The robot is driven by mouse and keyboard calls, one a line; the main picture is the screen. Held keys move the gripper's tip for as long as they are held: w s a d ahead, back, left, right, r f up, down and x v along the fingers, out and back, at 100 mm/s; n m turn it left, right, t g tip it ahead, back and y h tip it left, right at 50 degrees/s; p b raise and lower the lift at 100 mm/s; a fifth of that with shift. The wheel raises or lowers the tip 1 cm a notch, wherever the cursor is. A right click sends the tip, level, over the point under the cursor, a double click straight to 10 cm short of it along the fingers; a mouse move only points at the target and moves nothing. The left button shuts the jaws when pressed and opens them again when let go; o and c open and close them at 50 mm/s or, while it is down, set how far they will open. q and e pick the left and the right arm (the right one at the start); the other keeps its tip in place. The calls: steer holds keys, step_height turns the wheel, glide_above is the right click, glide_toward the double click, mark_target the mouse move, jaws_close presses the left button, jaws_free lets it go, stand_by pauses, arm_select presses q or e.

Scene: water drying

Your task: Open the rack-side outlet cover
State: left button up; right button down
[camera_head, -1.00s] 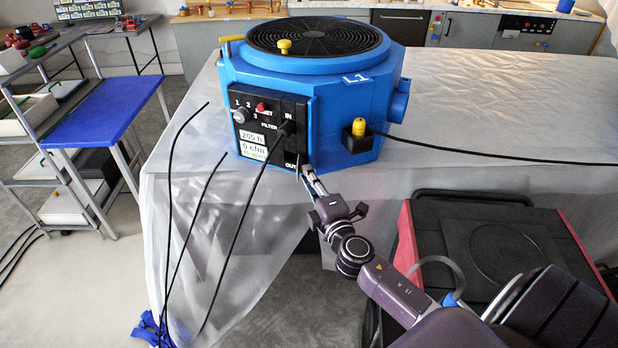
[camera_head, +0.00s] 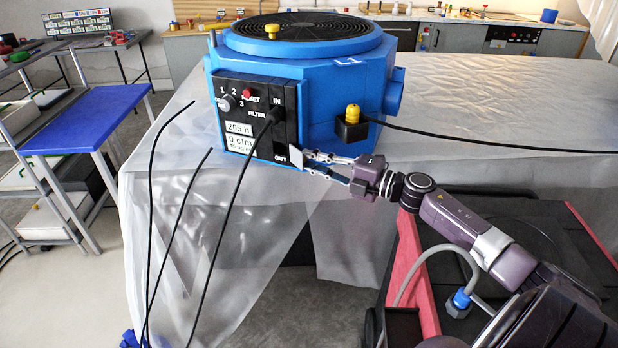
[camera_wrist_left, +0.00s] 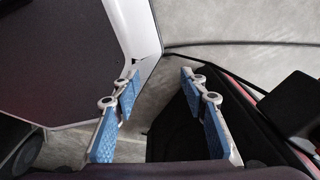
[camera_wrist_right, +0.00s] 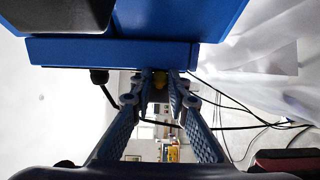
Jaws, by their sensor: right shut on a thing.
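The blue machine (camera_head: 340,100) stands on a sheet-covered table. On its front is a black panel (camera_head: 263,131) with IN and OUT labels. A small grey flap, the outlet cover (camera_head: 296,157), stands out from the panel's right edge by the OUT label. My right gripper (camera_head: 306,161) comes from the right and is shut on this cover. In the right wrist view the right gripper's fingers (camera_wrist_right: 160,98) are under the blue body (camera_wrist_right: 115,53); the cover is hard to make out. My left gripper (camera_wrist_left: 160,75) is open and empty in its wrist view, outside the head view.
Two more cables (camera_head: 152,200) hang over the table front.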

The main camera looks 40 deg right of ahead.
steer(key=shift+w+d+n+g+y+b, duration=0.2)
steer(key=shift+n+g+y+b, duration=0.25)
steer(key=shift+y+b, duration=0.3)
steer(key=shift+w+d+n+g+y+b, duration=0.1)
steer(key=shift+d+n+g+y+b, duration=0.2)
steer(key=shift+n+y+b, duration=0.4)
steer(key=shift+a, duration=0.1)
steer(key=c, duration=1.9)
jaws_free()
steer(key=v, duration=1.2)
steer(key=shift+s+r, duration=0.1)
steer(key=shift+r, duration=0.05)
